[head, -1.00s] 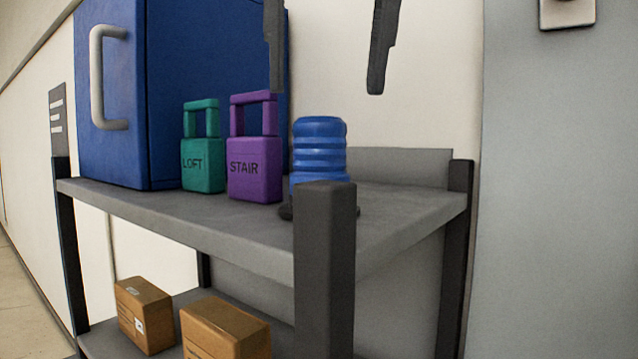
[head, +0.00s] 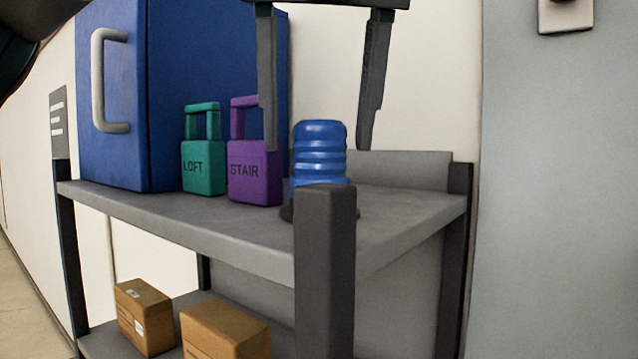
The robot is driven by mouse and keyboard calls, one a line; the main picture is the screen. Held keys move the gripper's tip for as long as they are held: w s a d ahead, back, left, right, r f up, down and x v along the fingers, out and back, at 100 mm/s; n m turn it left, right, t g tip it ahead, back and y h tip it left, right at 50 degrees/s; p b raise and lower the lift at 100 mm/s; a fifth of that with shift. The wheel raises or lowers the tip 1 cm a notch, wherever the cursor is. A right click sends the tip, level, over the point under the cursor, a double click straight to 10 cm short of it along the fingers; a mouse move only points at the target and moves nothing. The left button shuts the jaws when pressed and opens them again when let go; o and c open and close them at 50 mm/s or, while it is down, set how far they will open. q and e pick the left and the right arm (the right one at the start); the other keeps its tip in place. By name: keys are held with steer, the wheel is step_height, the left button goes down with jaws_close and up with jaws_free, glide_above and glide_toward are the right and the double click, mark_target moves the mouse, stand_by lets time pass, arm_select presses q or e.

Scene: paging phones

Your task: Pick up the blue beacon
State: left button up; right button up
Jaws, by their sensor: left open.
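The blue beacon (head: 320,153) is a ribbed blue cylinder on a dark base. It stands upright on the upper shelf, behind the dark front corner post, which hides part of its lower body and base. My left gripper (head: 317,148) points down from above, open and empty. Its two dark fingers show on either side of the beacon's top in the picture, with a gap on each side. I cannot tell whether they are at the same depth as the beacon. My right gripper is not in view.
A purple block marked STAIR (head: 254,172) stands close left of the beacon, partly behind the left finger. A green block marked LOFT (head: 203,166) and a blue cabinet (head: 215,60) are further left. The grey shelf (head: 400,215) is bare to the right. Cardboard boxes (head: 226,332) sit below.

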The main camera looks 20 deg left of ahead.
arm_select(q)
steer(key=shift+w+f, duration=0.15)
steer(key=shift+f, duration=0.2)
jaws_close()
stand_by(0.3)
